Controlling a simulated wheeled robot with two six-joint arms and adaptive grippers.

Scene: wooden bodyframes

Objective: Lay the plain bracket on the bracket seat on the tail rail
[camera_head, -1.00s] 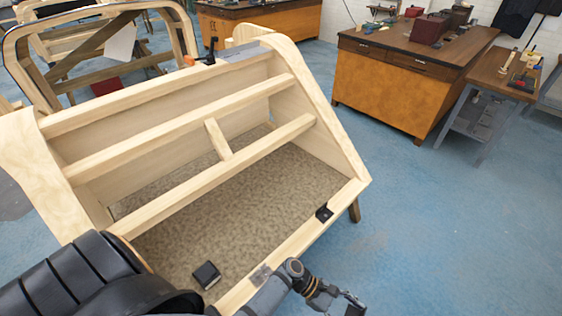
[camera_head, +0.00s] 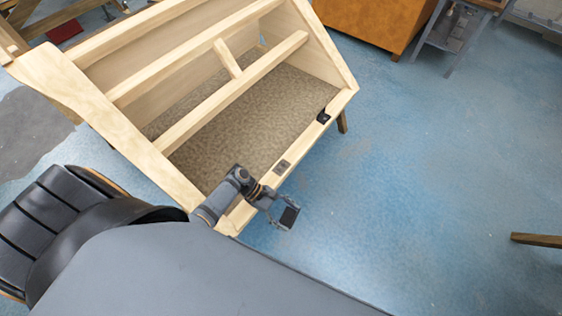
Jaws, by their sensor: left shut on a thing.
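The tail rail (camera_head: 304,142) is the pale wooden front edge of the wooden frame. The bracket seat (camera_head: 283,166) shows as a small grey-brown patch on it. My left gripper (camera_head: 279,207) hangs just outside the rail, below and near the seat in the picture. It is shut on a small dark, flat piece (camera_head: 290,216), which looks like the plain bracket, tilted and clear of the rail. Its exact grip is too small to tell. Another black bracket (camera_head: 323,116) sits farther up the same rail. My right gripper is not in view.
The carpeted floor panel (camera_head: 235,125) lies inside the frame, with wooden crossbars (camera_head: 240,88) above it. A black padded seat (camera_head: 55,225) stands at the lower left. Blue floor to the right is open.

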